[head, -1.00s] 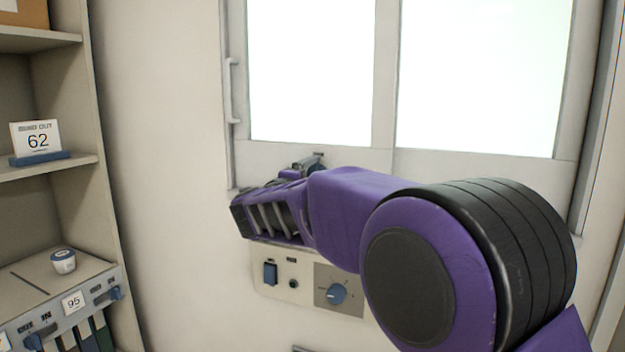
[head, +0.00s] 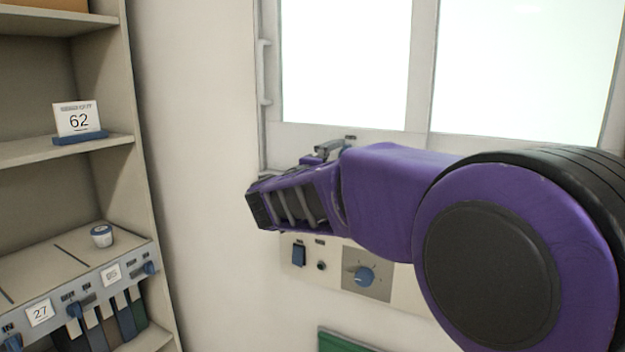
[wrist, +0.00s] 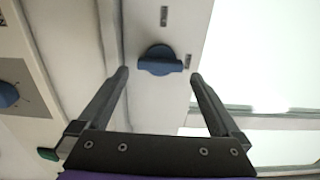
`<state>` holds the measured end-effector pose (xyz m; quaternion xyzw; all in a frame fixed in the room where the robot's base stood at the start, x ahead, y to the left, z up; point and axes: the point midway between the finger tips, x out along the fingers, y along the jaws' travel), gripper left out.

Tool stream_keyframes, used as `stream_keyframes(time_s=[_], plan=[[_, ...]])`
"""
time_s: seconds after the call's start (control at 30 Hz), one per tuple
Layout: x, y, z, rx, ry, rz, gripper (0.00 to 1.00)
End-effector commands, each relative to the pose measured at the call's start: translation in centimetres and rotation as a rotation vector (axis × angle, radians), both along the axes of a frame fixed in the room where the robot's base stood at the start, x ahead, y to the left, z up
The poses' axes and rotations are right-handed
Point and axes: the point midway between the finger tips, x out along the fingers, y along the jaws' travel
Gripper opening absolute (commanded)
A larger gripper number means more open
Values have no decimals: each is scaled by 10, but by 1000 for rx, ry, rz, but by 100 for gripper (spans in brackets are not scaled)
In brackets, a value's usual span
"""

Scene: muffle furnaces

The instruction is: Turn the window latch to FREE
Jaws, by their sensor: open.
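The window latch (wrist: 160,62) is a blue knob with a flat grip bar, on the pale window frame in the wrist view. Two small dark labels lie near it, one beyond it and one at its right. The bar lies roughly crosswise in that view. My gripper (wrist: 159,76) is open, its two dark fingers on either side of the latch's line with gaps on both sides. The latch is just ahead of the fingertips, and I see no contact. In the head view my purple wrist hides most or all of the latch below the window (head: 345,125).
Below my wrist is a wall panel with a blue dial (head: 364,277) and a blue rocker switch (head: 299,256). A green board (head: 345,342) sits lower. At left, shelves (head: 125,145) hold a "62" card (head: 77,119) and a small tub (head: 101,235).

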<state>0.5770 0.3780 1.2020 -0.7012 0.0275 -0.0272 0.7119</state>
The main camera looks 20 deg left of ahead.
Motion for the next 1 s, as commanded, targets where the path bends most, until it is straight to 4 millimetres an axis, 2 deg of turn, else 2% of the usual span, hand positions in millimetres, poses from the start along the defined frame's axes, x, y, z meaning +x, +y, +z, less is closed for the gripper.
stream_keyframes(time_s=[0.1, 0.3, 0.5, 0.7, 1.0], plan=[[-32, 4, 1, 1, 0, 5, 100], [-80, 6, 1, 0, -1, 3, 100], [-116, 9, 0, 2, 0, 2, 100], [-132, 10, 0, 2, 0, 1, 100], [-134, 10, 0, 2, 0, 0, 100]])
